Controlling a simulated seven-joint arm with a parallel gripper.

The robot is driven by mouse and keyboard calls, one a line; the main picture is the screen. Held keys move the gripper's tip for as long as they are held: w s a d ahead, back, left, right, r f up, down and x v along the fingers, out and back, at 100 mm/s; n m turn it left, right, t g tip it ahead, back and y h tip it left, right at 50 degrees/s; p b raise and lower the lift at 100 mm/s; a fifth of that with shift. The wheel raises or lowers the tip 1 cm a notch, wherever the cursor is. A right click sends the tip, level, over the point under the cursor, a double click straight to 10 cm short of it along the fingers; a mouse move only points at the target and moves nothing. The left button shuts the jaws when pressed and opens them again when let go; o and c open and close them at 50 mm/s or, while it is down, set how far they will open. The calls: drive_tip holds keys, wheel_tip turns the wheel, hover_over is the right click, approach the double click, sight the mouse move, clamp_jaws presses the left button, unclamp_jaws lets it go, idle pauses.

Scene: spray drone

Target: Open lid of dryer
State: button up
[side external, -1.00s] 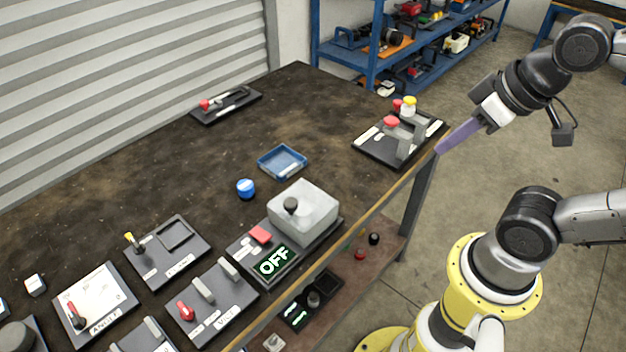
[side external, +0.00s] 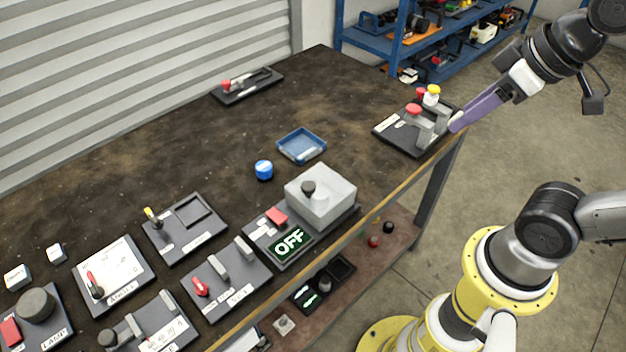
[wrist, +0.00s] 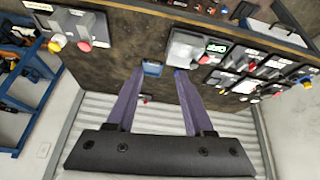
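The dryer is a dark panel with a green OFF display (side external: 290,242), a red button (side external: 277,216) and a pale grey box-shaped lid (side external: 328,200) with a black knob (side external: 308,188). The lid sits down on the panel near the table's front edge. In the wrist view the lid (wrist: 184,50) and display (wrist: 216,46) are at upper middle. My gripper (side external: 455,126) is at the table's right edge, well away from the lid, with purple fingers. In the wrist view my gripper (wrist: 158,72) has its fingers spread apart with nothing between them.
A panel with red and yellow knobs (side external: 395,137) lies close to my fingertips in the side view. A blue tray (side external: 302,146) and a blue round object (side external: 264,170) lie behind the dryer. Several control panels crowd the front left; the back middle of the table is clear.

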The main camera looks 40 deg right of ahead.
drive_tip(key=shift+o, duration=0.9)
drive_tip(key=w+a+r+n+g, duration=0.1)
drive_tip(key=w+a+r+n, duration=0.1)
drive_tip(key=w, duration=0.5)
drive_tip(key=shift+r, duration=0.5)
drive_tip(key=n+g, duration=0.5)
hover_over(308, 185)
wheel_tip(308, 185, down, 12)
drive_tip(key=r, duration=0.1)
wheel_tip(308, 185, down, 14)
drive_tip(key=shift+r, duration=0.25)
clamp_jaws()
drive_tip(key=shift+r, duration=0.1)
